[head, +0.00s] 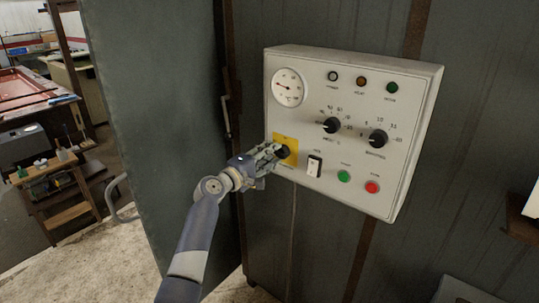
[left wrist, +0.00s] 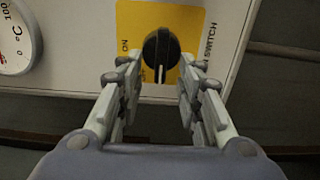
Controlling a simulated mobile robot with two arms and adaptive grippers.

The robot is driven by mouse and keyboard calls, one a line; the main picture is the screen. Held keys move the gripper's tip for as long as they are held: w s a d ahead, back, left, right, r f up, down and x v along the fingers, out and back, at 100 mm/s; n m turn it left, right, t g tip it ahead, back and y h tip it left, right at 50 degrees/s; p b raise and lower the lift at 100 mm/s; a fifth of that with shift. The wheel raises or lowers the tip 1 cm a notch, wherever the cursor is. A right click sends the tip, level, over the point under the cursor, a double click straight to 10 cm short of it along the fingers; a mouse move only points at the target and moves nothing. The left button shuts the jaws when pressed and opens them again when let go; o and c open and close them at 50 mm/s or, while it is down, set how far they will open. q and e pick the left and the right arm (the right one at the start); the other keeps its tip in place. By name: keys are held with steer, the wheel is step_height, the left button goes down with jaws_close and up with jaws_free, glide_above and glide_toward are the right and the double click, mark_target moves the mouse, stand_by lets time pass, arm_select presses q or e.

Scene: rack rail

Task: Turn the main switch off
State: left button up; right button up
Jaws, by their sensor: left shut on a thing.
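The main switch is a black rotary knob (head: 285,152) on a yellow plate (head: 280,137), at the lower left of a pale control panel (head: 310,75). In the left wrist view the knob (left wrist: 158,46) stands between my fingertips. Its white mark points toward the bottom of that picture. The word ON reads left of the knob; other small lettering by the mark is hard to read. My left gripper (head: 279,153) is shut on the knob, with one finger on each side (left wrist: 160,70). My right gripper is not in view.
The panel also carries a dial gauge (head: 288,87), two black knobs (head: 332,125), a rocker switch (head: 314,166), a green button (head: 344,176) and a red button (head: 372,187). A grey door (head: 155,110) stands open at the left. A workbench (head: 30,100) is further back.

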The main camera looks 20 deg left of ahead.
arm_select(q)
steer(key=o, duration=1.1)
steer(key=shift+c, duration=0.2)
steer(key=v, duration=1.2)
steer(key=shift+f, duration=0.15)
